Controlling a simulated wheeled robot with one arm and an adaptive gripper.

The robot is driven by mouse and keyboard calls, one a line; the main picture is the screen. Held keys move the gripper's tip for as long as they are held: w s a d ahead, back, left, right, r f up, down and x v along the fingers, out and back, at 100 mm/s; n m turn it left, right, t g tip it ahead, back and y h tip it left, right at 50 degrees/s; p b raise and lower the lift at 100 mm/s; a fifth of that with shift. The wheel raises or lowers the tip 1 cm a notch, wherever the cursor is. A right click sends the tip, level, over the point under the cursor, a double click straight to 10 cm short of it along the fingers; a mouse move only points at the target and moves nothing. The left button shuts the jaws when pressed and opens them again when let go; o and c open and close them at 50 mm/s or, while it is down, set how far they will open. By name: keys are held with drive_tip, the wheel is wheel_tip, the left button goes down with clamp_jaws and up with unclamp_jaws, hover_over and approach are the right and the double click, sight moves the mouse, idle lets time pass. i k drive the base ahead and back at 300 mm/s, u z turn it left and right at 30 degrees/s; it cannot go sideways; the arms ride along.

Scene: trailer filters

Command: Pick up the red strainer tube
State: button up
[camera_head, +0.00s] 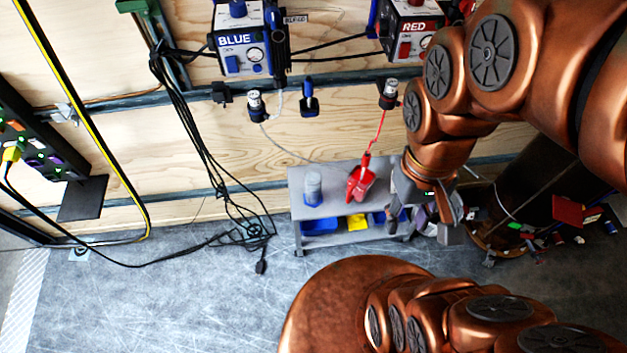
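My gripper (422,218) hangs pointing down just right of the red piece, at the cart's right end. Its fingers appear spread with nothing clear between them. It is apart from the red piece.
The grey cart (335,208) also holds a clear cylinder (313,188) on top, with blue and yellow bins below. The BLUE box (243,42) and RED box (408,27) sit on the wooden wall. Black cables hang left. A cluttered dark bin (520,215) stands right.

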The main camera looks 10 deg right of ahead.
sight(366, 161)
drive_tip(key=z, duration=1.55)
drive_tip(key=k, duration=0.75)
drive_tip(key=u, duration=2.2)
